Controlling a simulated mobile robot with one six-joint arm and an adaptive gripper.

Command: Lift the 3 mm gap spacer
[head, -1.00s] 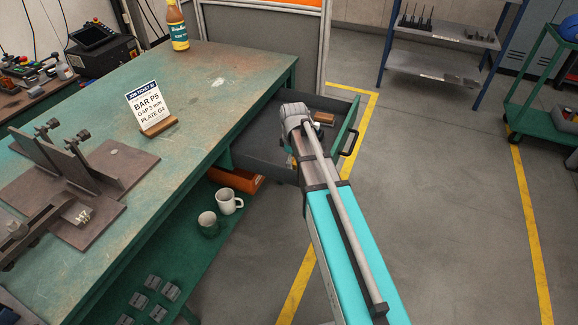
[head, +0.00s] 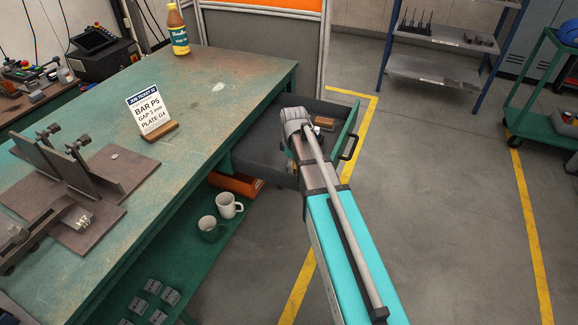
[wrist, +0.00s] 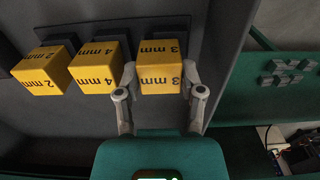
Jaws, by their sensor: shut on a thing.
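The 3 mm gap spacer (wrist: 165,82) is a yellow block marked "3 mm", at the right end of a row in the wrist view. My gripper (wrist: 159,78) has one finger against each side of it and is shut on it. Beside it on the left stand a 4 mm spacer (wrist: 97,70) and a 2 mm spacer (wrist: 42,72), both yellow. The spacers are in the open drawer (head: 258,143). I cannot tell whether the held spacer is clear of the drawer floor. In the head view my arm hides the gripper and the spacer.
The drawer's front with its handle (head: 350,147) stands out from the green workbench (head: 200,110). A small brown block (head: 324,122) shows in the drawer past my wrist. A sign (head: 149,115) reads BAR P5, GAP 3 mm, PLATE G4. Mugs (head: 229,205) stand on the lower shelf.

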